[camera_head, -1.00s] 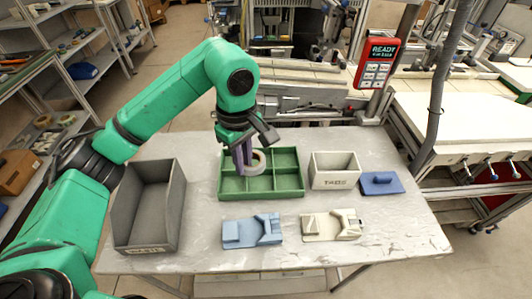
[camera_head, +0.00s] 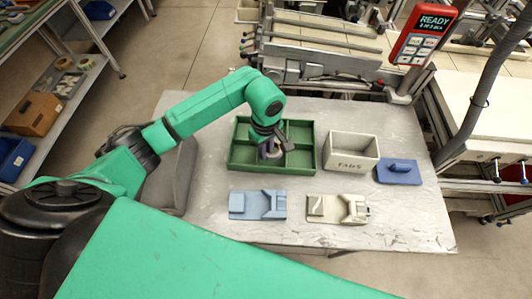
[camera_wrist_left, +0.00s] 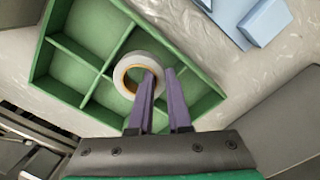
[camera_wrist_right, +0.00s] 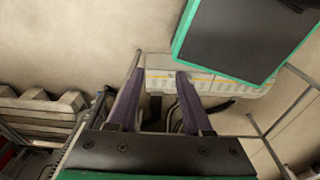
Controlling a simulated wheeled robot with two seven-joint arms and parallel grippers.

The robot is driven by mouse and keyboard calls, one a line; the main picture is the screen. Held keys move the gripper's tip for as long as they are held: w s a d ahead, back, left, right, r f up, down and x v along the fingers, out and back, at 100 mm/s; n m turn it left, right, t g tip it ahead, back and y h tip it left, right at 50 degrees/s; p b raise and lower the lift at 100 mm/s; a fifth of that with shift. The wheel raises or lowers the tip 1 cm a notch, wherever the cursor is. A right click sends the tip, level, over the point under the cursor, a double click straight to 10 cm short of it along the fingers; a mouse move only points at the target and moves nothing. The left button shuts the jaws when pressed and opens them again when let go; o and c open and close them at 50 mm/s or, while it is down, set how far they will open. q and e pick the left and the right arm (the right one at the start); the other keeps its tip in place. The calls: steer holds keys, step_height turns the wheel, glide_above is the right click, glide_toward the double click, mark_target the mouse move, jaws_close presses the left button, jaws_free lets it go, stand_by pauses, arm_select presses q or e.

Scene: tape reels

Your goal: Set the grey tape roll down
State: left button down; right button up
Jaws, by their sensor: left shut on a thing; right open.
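The grey tape roll (camera_wrist_left: 128,72) is a pale ring with a brown core, best seen in the left wrist view. My left gripper (camera_wrist_left: 160,75) is shut on its rim, with one purple finger in the hole and one outside. In the head view the left gripper (camera_head: 270,151) is at the middle of the green divided tray (camera_head: 240,167) and largely covers the roll. The roll is over or in a middle compartment; whether it touches the floor cannot be told. My right gripper (camera_wrist_right: 156,82) is open and empty, away from the tray.
A cream TABS box (camera_head: 351,164) and a blue block with a handle (camera_head: 399,172) stand right of the tray. A blue fixture (camera_head: 258,206) and a cream fixture (camera_head: 337,209) lie in front. A dark bin (camera_head: 177,185) is partly hidden behind my arm.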

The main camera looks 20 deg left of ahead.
arm_select(q)
steer(key=f, duration=0.3)
steer(key=shift+s+p, duration=0.2)
steer(key=shift+p, duration=0.2)
steer(key=shift+f, duration=0.35)
steer(key=shift+w+f, duration=0.15)
steer(key=shift+f, duration=0.05)
steer(key=c, duration=1.1)
jaws_free()
steer(key=shift+c, duration=0.2)
steer(key=shift+r, duration=0.1)
arm_select(e)
steer(key=shift+s+r, duration=0.3)
steer(key=shift+s, duration=0.25)
